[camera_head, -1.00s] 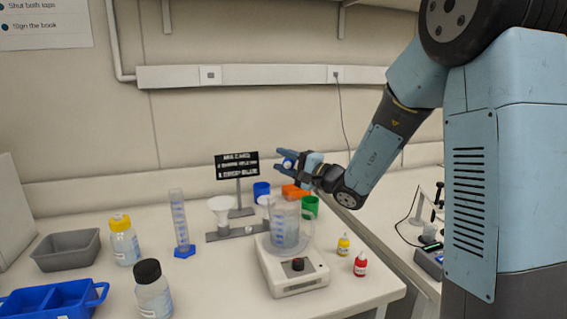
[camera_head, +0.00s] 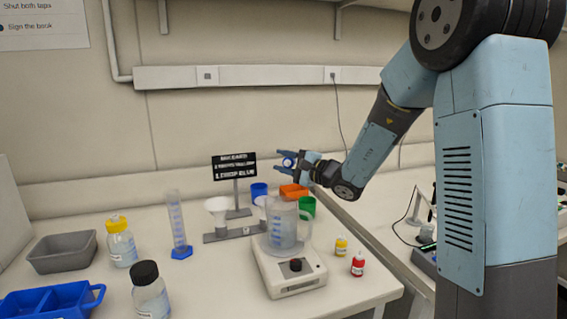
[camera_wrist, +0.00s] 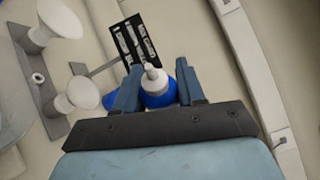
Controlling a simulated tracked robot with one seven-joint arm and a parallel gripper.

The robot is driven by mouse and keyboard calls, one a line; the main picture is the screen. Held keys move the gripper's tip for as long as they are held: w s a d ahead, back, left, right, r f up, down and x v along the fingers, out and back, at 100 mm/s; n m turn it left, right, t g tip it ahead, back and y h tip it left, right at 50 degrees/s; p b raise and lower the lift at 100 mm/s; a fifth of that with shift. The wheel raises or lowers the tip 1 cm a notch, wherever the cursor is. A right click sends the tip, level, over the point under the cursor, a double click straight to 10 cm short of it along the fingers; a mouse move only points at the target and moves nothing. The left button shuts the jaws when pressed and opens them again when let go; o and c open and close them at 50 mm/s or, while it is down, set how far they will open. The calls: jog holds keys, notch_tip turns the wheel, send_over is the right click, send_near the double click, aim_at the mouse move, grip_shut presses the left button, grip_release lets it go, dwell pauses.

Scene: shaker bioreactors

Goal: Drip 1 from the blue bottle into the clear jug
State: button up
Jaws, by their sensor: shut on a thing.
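My gripper (camera_head: 287,161) is shut on the blue bottle (camera_head: 288,162), held in the air above and behind the clear jug (camera_head: 282,226). In the wrist view the blue bottle (camera_wrist: 157,90) sits between my two fingers (camera_wrist: 157,88), its white nozzle pointing away from my palm. In the head view the bottle looks tipped on its side, though it is small there. The clear jug, with blue graduation marks, stands on a white stirrer-like device (camera_head: 290,274) with a dark knob.
A black sign (camera_head: 234,167) stands behind a funnel stand (camera_head: 228,236). Yellow (camera_head: 341,247) and red (camera_head: 358,264) bottles stand right. A graduated cylinder (camera_head: 176,220) stands left.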

aim_at(287, 162)
jog(key=shift+r, duration=0.1)
dwell(0.4)
jog(key=shift+s+r+m+g+h, duration=0.1)
jog(key=shift+r+m+g+h, duration=0.25)
jog(key=shift+r+m, duration=0.9)
jog(key=shift+s+a+f+m+g+h, duration=0.1)
jog(key=shift+s+f+m+g+h, duration=0.2)
jog(key=shift+m, duration=0.4)
jog(key=shift+s+a+f+m+g+h, duration=0.15)
jog(key=shift+m+g, duration=0.2)
jog(key=shift+m, duration=0.3)
jog(key=shift+s+f+m+g, duration=0.35)
jog(key=shift+m+g, duration=0.15)
jog(key=shift+m, duration=0.5)
jog(key=shift+h, duration=0.3)
jog(key=shift+s+a+f+m+g, duration=0.1)
jog(key=shift+s+f+m+g, duration=0.2)
jog(key=shift+m+g, duration=0.35)
jog(key=shift+s+m, duration=0.1)
jog(key=shift+m, duration=0.15)
jog(key=shift+s, duration=0.1)
jog(key=shift+s+a+m+g, duration=0.1)
jog(key=shift+s+m+g, duration=0.15)
jog(key=shift+m+g, duration=0.3)
